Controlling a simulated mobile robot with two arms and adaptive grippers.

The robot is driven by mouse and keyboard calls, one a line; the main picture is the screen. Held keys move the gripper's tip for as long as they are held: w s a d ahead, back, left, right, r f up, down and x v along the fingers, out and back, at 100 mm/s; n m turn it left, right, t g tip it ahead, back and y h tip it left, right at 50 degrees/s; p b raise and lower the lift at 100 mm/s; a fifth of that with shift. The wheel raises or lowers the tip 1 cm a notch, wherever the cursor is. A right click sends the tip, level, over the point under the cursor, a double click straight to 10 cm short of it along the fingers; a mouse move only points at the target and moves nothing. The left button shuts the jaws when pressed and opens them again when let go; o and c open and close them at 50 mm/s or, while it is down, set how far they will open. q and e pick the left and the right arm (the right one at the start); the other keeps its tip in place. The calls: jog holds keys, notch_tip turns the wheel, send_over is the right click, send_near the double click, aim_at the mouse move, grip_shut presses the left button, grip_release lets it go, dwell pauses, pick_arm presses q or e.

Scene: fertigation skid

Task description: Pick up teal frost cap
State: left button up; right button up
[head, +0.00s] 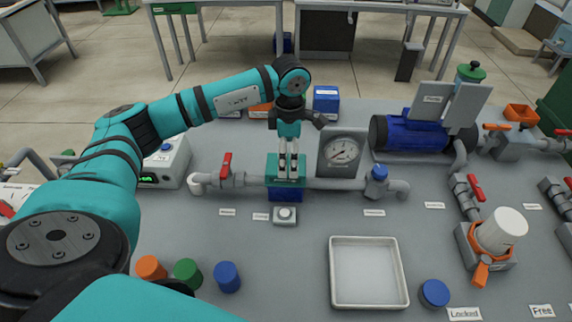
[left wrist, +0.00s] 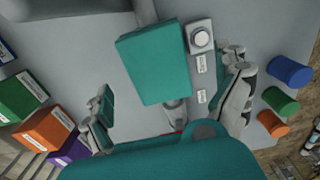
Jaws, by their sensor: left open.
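The teal frost cap (head: 287,163) is a box-shaped cover. It sits over a dark blue body (head: 286,194) on the grey pipe, left of the gauge. In the left wrist view the cap (left wrist: 152,62) shows as a tilted teal block ahead of the fingers. My left gripper (head: 289,170) points down from above, its fingers overlapping the cap in the head view. In the left wrist view the gripper (left wrist: 170,90) is open, with its fingers spread wide and nothing held between them. I cannot tell whether a finger touches the cap. My right gripper is not in view.
A red-handled valve (head: 226,170) and a gauge (head: 342,151) flank the cap. A small button box (head: 285,215) stands in front. A white tray (head: 368,304) lies nearer, with clear grey bench left of it. Orange (head: 151,268), green (head: 187,273) and blue (head: 227,277) cylinders stand front left.

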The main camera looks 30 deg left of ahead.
pick_arm(q)
jog(key=shift+f, duration=0.45)
jog(key=f+p, duration=0.1)
jog(key=f, duration=0.1)
jog(key=a+f+p, duration=0.1)
jog(key=f, duration=0.1)
jog(key=shift+f, duration=0.35)
jog(key=c, duration=1.2)
